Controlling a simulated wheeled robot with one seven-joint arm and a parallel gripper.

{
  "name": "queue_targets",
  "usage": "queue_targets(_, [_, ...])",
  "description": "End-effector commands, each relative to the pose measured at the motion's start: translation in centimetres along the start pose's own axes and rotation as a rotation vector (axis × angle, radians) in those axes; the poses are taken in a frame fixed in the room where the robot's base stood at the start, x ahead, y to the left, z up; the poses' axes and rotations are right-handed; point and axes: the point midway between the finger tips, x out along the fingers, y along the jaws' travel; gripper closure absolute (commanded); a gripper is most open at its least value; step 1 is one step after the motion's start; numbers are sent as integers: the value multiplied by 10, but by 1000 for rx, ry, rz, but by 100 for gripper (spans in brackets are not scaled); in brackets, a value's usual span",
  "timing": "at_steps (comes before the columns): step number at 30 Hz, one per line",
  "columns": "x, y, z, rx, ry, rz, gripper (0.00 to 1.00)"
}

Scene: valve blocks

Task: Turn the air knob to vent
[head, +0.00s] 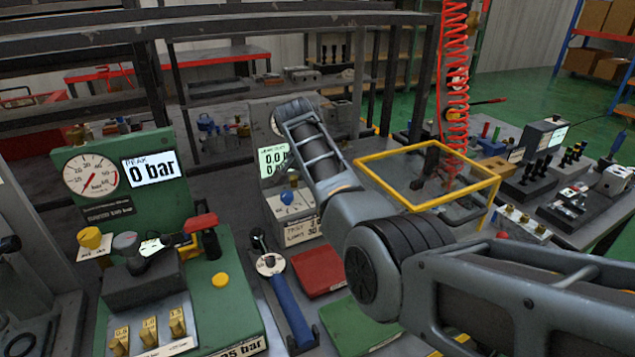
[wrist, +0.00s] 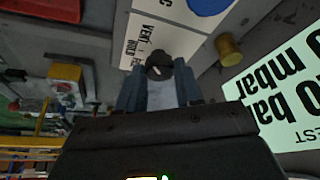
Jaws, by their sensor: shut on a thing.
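The air knob (wrist: 160,66) is a small dark knob with a pale mark on it, near the upper middle of the wrist view. Beside it is a white label (wrist: 150,38) on which VENT and HOLD can be read upside down; the rest is partly covered. My gripper (wrist: 160,88) is shut on the knob, one finger on each side. I cannot tell which word the pale mark points to. In the head view my forearm (head: 318,150) hides the knob and my fingertips.
A lit display (head: 273,158) stands left of my forearm; it shows large at right in the wrist view (wrist: 285,88). A blue knob (head: 287,197) and a brass knob (wrist: 229,48) are close by. A yellow frame (head: 437,204) stands right of my arm. A green test bench (head: 228,305) is at left.

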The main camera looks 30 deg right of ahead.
Motion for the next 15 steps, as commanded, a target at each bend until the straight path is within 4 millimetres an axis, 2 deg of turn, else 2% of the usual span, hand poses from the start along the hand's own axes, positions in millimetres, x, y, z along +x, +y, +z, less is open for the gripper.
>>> queue_targets(4, [-1,-1,-1,2,2,-3,95])
queue_targets(5, [-2,-1,-1,2,2,-3,62])
queue_targets(12, [-1,0,-1,0,1,-2,39])
queue_targets(15, [0,0,0,0,1,-1,39])
